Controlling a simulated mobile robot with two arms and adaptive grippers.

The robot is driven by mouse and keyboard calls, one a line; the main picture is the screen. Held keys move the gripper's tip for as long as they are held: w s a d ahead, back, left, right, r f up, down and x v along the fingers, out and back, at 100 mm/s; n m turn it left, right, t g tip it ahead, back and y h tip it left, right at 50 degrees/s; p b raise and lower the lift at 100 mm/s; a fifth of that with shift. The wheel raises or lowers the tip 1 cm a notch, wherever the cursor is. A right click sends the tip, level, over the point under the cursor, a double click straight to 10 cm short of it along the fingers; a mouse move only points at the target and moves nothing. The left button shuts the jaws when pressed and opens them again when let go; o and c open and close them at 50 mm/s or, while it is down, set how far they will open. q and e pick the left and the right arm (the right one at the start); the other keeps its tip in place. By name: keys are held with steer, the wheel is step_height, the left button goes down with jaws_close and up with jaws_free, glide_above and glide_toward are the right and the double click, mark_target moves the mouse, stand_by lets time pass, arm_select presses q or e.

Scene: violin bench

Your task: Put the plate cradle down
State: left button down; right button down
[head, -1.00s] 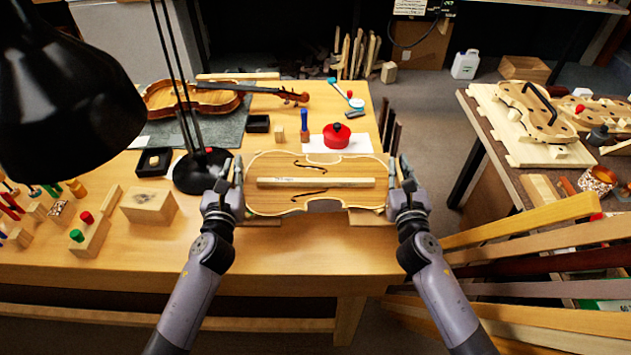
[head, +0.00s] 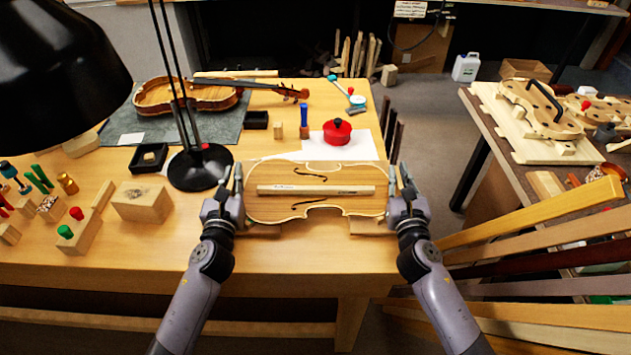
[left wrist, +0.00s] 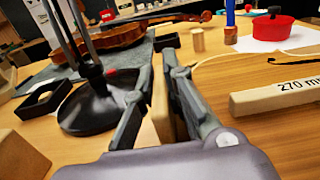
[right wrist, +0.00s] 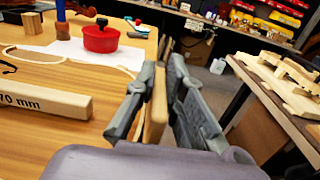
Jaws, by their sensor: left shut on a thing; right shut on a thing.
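The plate cradle carries a violin-shaped wooden plate (head: 300,207) with two dark f-holes, and a pale bar (head: 315,190) lies across it. The bar's "270 mm" mark shows in the left wrist view (left wrist: 285,94). My left gripper (head: 237,190) is shut on the cradle's upright wooden end piece (left wrist: 161,100). My right gripper (head: 393,188) is shut on the opposite end piece (right wrist: 154,108). The cradle looks level, low over the bench's front part. I cannot tell whether it touches the bench top.
A black lamp (head: 200,170) stands close to my left gripper. A red pot (head: 337,131) sits on white paper (head: 362,148) behind the cradle. A wooden block (head: 143,203) lies left. The workbench (head: 300,256) is bare in front; its right edge is near my right gripper.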

arm_select(q)
steer(key=c, duration=1.7)
jaws_free()
arm_select(e)
steer(key=c, duration=1.7)
jaws_free()
arm_select(q)
steer(key=shift+o, duration=0.2)
arm_select(e)
steer(key=shift+o, duration=0.2)
arm_select(q)
steer(key=shift+s, duration=0.1)
steer(key=s, duration=1.1)
steer(key=shift+s+f, duration=0.1)
steer(key=shift+s, duration=0.3)
arm_select(e)
steer(key=shift+s, duration=0.15)
steer(key=s, duration=1.2)
arm_select(q)
steer(key=shift+s, duration=0.1)
arm_select(e)
steer(key=shift+f, duration=0.1)
